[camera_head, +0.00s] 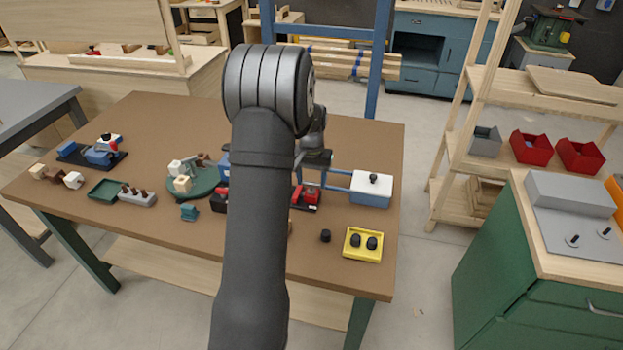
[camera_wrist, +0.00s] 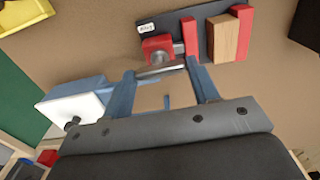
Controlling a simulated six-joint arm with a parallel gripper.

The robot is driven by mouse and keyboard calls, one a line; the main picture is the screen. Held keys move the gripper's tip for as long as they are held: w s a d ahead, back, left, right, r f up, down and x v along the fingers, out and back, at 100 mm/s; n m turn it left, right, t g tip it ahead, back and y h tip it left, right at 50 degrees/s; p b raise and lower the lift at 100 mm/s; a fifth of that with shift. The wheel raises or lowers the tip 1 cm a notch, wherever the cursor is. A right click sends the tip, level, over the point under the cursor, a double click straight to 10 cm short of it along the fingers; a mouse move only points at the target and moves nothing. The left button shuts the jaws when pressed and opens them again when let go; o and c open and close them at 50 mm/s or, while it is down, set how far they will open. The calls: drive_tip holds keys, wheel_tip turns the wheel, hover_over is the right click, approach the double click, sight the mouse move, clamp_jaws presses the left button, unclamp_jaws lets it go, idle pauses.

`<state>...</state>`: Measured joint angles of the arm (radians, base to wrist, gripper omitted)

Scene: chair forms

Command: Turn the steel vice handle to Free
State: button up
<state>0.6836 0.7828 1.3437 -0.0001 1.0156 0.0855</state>
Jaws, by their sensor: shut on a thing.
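In the wrist view the steel vice handle (camera_wrist: 158,71) is a short silver bar at the end of a red vice (camera_wrist: 160,46). The vice sits on a dark base plate, with red jaws and a wooden block (camera_wrist: 228,38) between them. In the head view the red vice (camera_head: 305,197) shows partly, with my arm hiding the rest and most of my gripper.
A blue box with a white top (camera_head: 371,190) stands close right of the vice. A yellow tray (camera_head: 362,244) with black knobs is at the table's front right. A green round plate (camera_head: 197,181) with blocks lies left of my arm. The brown tabletop (camera_head: 180,125) is clear toward the back.

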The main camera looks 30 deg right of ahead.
sight(311, 183)
drive_tip(key=shift+r, duration=0.1)
drive_tip(key=o, duration=1)
wheel_tip(311, 183, up, 17)
drive_tip(key=shift+r, duration=0.2)
wheel_tip(311, 183, down, 18)
drive_tip(key=shift+r, duration=0.2)
idle(0.5)
